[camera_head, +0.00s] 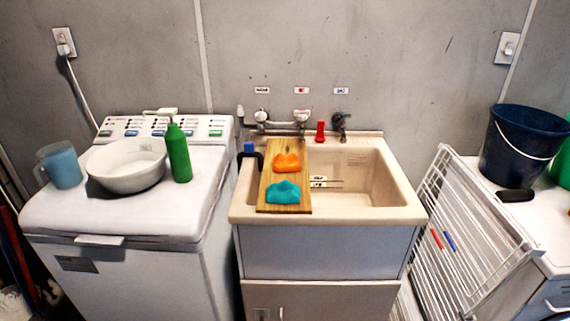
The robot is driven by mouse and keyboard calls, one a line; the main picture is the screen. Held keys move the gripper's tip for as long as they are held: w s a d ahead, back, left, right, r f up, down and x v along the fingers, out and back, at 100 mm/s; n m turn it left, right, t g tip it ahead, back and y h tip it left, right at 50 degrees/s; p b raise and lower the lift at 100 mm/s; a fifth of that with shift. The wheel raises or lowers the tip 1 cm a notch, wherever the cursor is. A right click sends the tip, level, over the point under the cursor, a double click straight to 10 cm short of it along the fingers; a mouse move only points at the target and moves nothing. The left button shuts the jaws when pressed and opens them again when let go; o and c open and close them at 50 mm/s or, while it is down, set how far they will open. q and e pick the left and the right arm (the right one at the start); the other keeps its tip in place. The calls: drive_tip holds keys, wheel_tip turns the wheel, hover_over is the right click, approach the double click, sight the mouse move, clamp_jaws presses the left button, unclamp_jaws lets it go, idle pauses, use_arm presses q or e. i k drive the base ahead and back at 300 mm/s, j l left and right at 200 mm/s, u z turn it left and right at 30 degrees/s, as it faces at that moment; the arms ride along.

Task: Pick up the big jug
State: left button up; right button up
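A jug (62,166) with a blue body and a greyish rim stands upright at the left end of the white washing machine's lid (125,212). Its handle shows on its left side. It is the only clear jug I see, and I cannot tell from size alone whether it is the big one. A white basin (128,181) is close to its right. Neither of my grippers shows in the head view.
A green bottle (179,153) stands right of the basin. A beige sink (408,208) bears a wooden board (267,186) with orange and teal cloths. A white drying rack (470,235) leans at right, near a dark blue bucket (520,150). The lid's front is clear.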

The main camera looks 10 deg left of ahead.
sight(59, 160)
drive_tip(key=u, duration=1.7)
drive_tip(key=i+j, duration=0.1)
drive_tip(key=j, duration=0.2)
drive_tip(key=i+j+u, duration=0.1)
drive_tip(key=j, duration=0.2)
drive_tip(key=i+j, duration=0.15)
drive_tip(key=j, duration=0.15)
drive_tip(key=u, duration=0.05)
